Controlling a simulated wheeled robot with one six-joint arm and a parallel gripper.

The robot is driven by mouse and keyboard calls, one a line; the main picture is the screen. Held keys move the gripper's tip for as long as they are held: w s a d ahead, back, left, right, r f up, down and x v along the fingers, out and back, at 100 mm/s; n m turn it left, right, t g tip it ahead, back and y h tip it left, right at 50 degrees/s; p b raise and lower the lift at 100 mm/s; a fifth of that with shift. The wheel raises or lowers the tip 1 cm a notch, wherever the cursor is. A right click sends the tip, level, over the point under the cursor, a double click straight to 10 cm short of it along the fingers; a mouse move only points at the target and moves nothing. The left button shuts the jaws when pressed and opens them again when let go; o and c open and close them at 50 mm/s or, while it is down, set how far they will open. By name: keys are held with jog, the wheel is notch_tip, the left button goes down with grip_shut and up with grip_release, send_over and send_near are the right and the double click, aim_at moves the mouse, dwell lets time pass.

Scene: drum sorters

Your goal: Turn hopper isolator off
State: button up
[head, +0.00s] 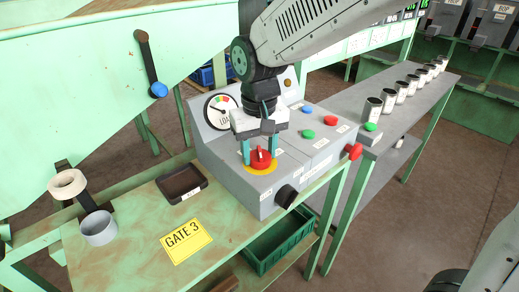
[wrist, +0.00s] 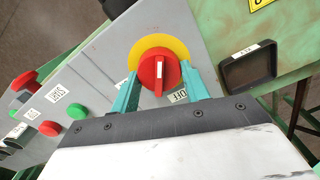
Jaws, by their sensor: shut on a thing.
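The hopper isolator is a red rotary knob (head: 261,160) on a yellow ring (head: 250,169), set in the top of a grey control box (head: 232,181). In the wrist view the red knob (wrist: 158,78) has a raised bar running up and down the picture, with a white mark on it. An OFF label (wrist: 178,96) sits just below right of the ring there. My gripper (head: 260,152) points down over the knob, its teal fingers on either side and shut on it.
Red, green and blue buttons (head: 309,134) lie right of the knob. A red side button (head: 354,151) and a black knob (head: 286,196) project from the box. A black tray (head: 182,184), a GATE 3 sign (head: 186,241) and a tape roll (head: 99,228) are to the left.

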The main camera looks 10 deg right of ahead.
aim_at(258, 151)
jog(key=n, duration=0.6)
jog(key=shift+a, duration=0.1)
dwell(0.5)
jog(key=o, duration=1)
jog(key=shift+r, duration=0.1)
notch_tip(258, 151, up, 8)
jog(key=shift+f, duration=0.15)
